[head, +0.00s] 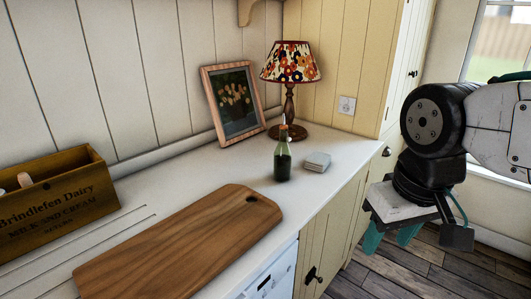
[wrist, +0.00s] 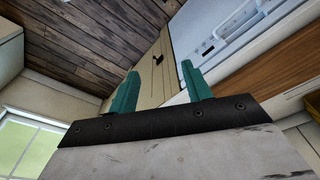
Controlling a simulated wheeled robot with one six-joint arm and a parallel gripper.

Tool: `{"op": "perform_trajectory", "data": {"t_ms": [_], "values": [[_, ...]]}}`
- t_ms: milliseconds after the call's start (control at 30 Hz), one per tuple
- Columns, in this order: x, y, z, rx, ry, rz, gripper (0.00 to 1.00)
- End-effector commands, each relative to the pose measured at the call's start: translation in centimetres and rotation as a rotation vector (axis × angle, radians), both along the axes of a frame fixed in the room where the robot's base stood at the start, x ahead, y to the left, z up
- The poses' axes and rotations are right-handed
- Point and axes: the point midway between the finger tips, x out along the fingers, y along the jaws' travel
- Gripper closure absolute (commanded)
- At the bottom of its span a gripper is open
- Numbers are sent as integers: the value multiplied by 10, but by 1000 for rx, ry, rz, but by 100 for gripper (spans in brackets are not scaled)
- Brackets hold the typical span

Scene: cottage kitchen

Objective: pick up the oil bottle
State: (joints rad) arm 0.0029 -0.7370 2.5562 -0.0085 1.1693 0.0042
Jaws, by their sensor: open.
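The oil bottle (head: 283,160) is dark green glass with an orange-brown top. It stands upright on the white counter in the head view, right of the wooden board. My gripper (head: 394,236) hangs at the right of the head view, off the counter's front edge and apart from the bottle. In the wrist view its two teal fingers (wrist: 160,92) are spread with nothing between them. The wrist view shows the floor and cabinet fronts; the bottle is not in it.
A wooden cutting board (head: 180,245) lies left of the bottle. A small pale stack (head: 317,161) sits just right of it. A flowered lamp (head: 290,85) and a framed picture (head: 233,102) stand behind. A wooden crate (head: 55,205) is at left. Bare counter (head: 235,170) surrounds the bottle's left side.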

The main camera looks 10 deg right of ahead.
Motion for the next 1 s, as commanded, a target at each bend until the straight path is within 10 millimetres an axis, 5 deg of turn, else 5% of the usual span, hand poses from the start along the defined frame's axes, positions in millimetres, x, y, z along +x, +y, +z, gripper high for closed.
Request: {"op": "perform_trajectory", "data": {"t_ms": [167,400,600,800,1000], "values": [[80,-7,-11,-24,-184,-6,51],[228,-8,-25,-37,-589,24,51],[322,-1,-34,-7,-930,67,51],[372,10,-42,63,-1220,106,51],[386,16,-44,115,-1378,124,51]]}}
